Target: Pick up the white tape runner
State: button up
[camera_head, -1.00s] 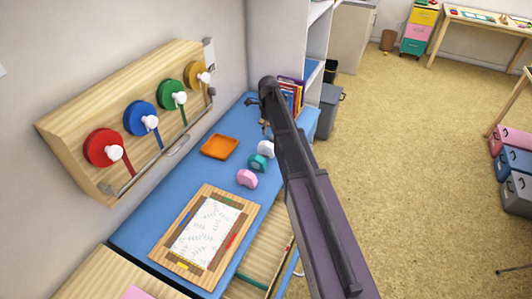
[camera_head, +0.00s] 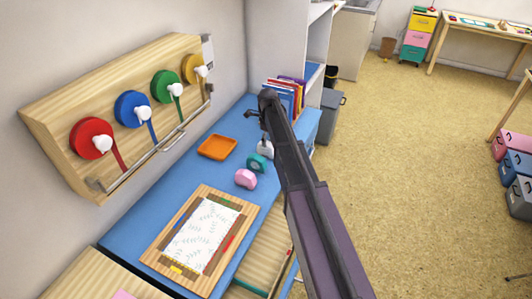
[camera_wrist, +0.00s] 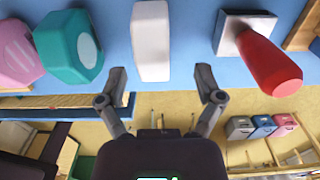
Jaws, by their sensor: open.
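The white tape runner (camera_head: 264,150) is on the blue desktop, partly covered by my arm in the head view. In the wrist view the white tape runner (camera_wrist: 151,42) is a tall narrow white block standing ahead of my gripper (camera_wrist: 161,82). My gripper is open, with one finger to each side of the tape runner's line and nothing between the tips. In the head view only a little of my gripper shows, close to the tape runner.
A teal dispenser (camera_wrist: 70,45) stands left of the tape runner, with a pink one (camera_wrist: 17,52) beyond. A red-handled stamp (camera_wrist: 262,55) stands at its right. An orange tray (camera_head: 217,147) and a framed board (camera_head: 198,240) lie on the blue desk (camera_head: 130,238).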

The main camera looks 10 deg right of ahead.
aim_at(266, 148)
jog(key=shift+f, duration=0.1)
dwell(0.3)
jog(key=f+b, duration=0.3)
jog(key=shift+s+a+f+b, duration=0.1)
jog(key=shift+a+f+b, duration=0.1)
jog(key=shift+a+b, duration=0.15)
jog(key=shift+f+b, duration=0.75)
jog(key=shift+f, duration=0.05)
grip_shut()
jog(key=shift+r, duration=0.15)
